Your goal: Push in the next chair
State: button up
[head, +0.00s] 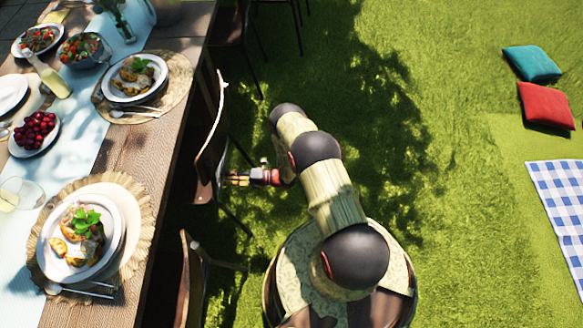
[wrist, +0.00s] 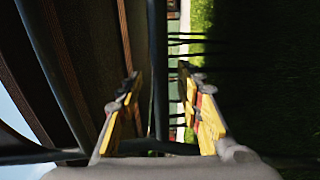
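A chair with a curved wooden back (head: 213,132) and thin dark legs stands at the table's right edge in the head view. My gripper (head: 230,179) reaches left to the lower part of this chair's back. In the wrist view the yellow fingers of my gripper (wrist: 159,78) are spread apart. A dark bar (wrist: 158,45), apparently part of the chair's frame, runs between them with gaps on both sides. I cannot tell whether either finger touches the chair. A second chair (head: 187,285) stands nearer the bottom, and a third chair (head: 232,24) is at the top.
The wooden table (head: 160,150) is laid with plates, food and a pale runner. Grass (head: 440,170) is open to the right of my arm. Red (head: 546,104) and teal (head: 531,64) cushions and a checkered blanket (head: 558,200) lie at the far right.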

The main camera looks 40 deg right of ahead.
jog(key=v, duration=1.2)
